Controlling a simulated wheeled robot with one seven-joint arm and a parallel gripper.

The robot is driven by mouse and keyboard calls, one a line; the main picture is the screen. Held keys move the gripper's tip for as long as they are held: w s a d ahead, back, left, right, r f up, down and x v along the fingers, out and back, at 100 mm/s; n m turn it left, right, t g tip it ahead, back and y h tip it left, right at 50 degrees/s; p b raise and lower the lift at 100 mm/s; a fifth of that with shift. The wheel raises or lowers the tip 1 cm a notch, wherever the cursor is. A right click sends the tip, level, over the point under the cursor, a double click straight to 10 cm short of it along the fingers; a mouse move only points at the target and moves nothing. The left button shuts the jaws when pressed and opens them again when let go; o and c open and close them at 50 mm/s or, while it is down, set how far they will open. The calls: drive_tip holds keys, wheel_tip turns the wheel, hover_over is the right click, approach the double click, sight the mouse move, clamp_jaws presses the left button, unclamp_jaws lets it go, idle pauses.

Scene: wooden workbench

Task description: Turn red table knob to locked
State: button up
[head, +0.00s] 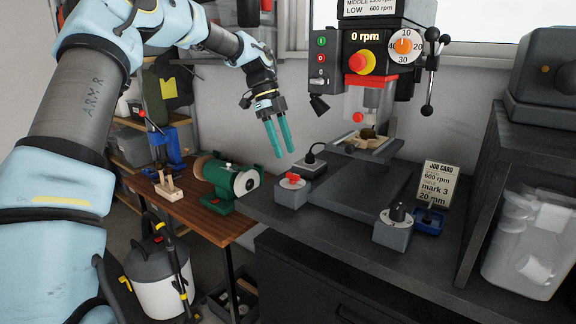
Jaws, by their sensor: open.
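The red table knob (292,178) sits on top of a small grey block (291,192) at the left front of the drill press. Its markings are too small to read, so I cannot tell which setting it points to. My gripper (279,156) has teal fingers pointing down. It is open and empty, above and slightly left of the red knob, apart from it.
The drill press (372,62) reads 0 rpm. A black knob (397,212) on a grey block, a blue tray (428,221) and a job card (438,185) stand to the right. A green bench grinder (222,178) is left. A dark cabinet (490,190) bounds the right.

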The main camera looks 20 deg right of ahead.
drive_tip(key=v, duration=0.4)
drive_tip(key=shift+w+a+r+b, duration=0.1)
drive_tip(key=shift+w+r+b, duration=0.05)
drive_tip(key=shift+r+b, duration=0.2)
drive_tip(key=s+a+f+n+t, duration=0.2)
drive_tip(key=s+a+f+n, duration=0.3)
drive_tip(key=a+n, duration=0.4)
drive_tip(key=s+a+f+n+t+y, duration=0.1)
drive_tip(key=s+a+f+n, duration=0.3)
drive_tip(key=a+n, duration=0.6)
drive_tip(key=s+a+f+n+t+y, duration=0.1)
drive_tip(key=s+a+f+n, duration=0.4)
drive_tip(key=a+n, duration=0.5)
drive_tip(key=s+a+t, duration=0.1)
drive_tip(key=a, duration=0.5)
drive_tip(key=shift+s+f+t, duration=0.3)
drive_tip(key=shift+f, duration=0.05)
